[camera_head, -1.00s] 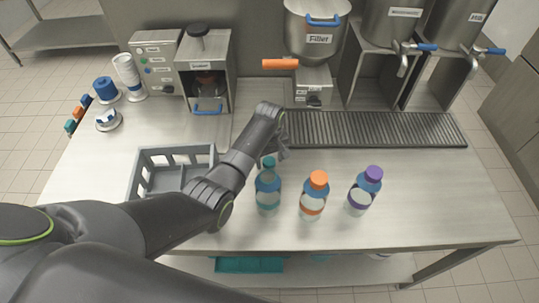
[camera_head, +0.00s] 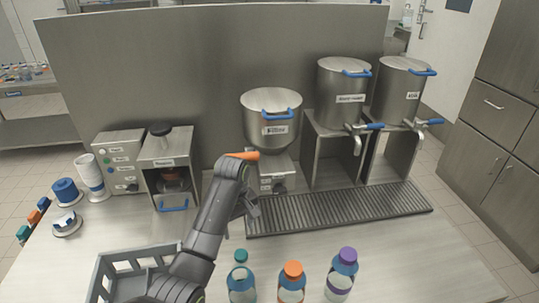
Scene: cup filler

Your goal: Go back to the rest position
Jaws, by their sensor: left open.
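My left arm reaches in from the bottom left. Its gripper (camera_head: 251,205) is open and seems empty, above the table by the left end of the drip grate; its fingers are small and partly hidden by the wrist. Three bottles stand upright at the front edge of the picture: one with a teal cap (camera_head: 241,280), one with an orange cap (camera_head: 291,284) and one with a purple cap (camera_head: 341,275). The gripper is behind the teal-capped bottle and apart from it. My right gripper does not show.
A grey crate (camera_head: 101,276) stands at the front left, partly behind my arm. The filler (camera_head: 271,116) with an orange handle (camera_head: 243,155) is close behind the wrist. Two steel tanks (camera_head: 341,92) stand behind the drip grate (camera_head: 340,209). A machine (camera_head: 168,165) and stacked cups (camera_head: 91,175) stand left.

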